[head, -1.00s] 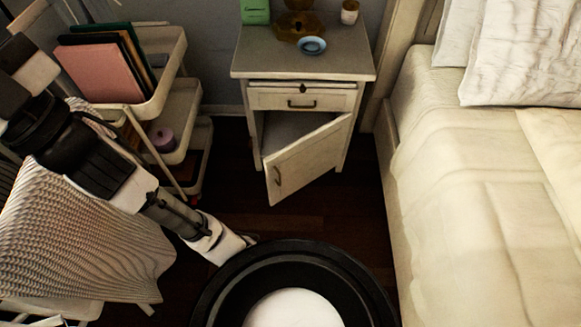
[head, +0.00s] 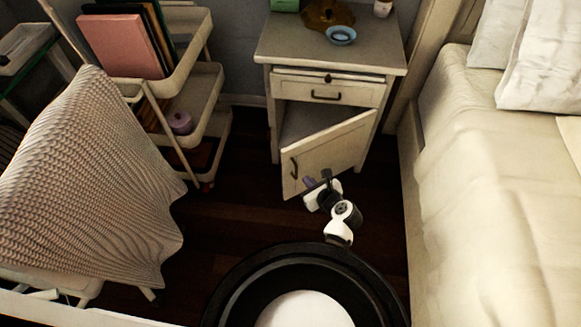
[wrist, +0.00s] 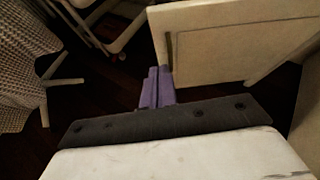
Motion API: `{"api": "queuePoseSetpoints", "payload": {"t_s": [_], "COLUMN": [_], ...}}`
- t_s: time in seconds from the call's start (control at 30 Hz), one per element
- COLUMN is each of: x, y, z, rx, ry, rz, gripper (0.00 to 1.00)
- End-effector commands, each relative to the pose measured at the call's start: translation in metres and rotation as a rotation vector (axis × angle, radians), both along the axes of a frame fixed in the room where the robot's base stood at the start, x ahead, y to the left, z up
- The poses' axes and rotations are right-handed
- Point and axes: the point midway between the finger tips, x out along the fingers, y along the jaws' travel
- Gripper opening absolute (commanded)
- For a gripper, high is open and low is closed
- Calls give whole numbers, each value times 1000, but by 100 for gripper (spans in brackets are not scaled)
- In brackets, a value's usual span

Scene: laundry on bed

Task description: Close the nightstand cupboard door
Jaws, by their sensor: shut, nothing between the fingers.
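The cream nightstand (head: 333,58) stands against the wall beside the bed. Its cupboard door (head: 335,150) hangs open, hinged at the right, with its free left edge swung out. A dark handle (head: 294,167) is near that edge. My gripper (head: 309,182) is low in front of the door, near its lower left part. In the wrist view my purple fingers (wrist: 158,75) are together and empty, at the lower left corner of the door (wrist: 235,45). I cannot tell whether they touch it.
The bed (head: 480,200) is at the right. A cream trolley (head: 195,95) with folders stands to the left, and a chair draped with a knitted blanket (head: 85,190) is nearer. A blue bowl (head: 341,37) is on the nightstand top. Dark floor (head: 235,190) is clear left of the door.

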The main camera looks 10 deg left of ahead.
Motion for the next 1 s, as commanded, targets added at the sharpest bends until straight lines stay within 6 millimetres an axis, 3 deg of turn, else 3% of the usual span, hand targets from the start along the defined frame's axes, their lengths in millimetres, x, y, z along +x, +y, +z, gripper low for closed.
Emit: {"api": "queuePoseSetpoints", "payload": {"t_s": [0.07,0.17,0.67,1.0], "x": [-9,-6,62,91], "y": [-5,-2,48,69], "z": [-12,-17,-65,-62], "rx": [50,65,57,57], "ry": [47,59,53,53], "rz": [-26,-30,-26,-29], "gripper": [0,0,0,0]}}
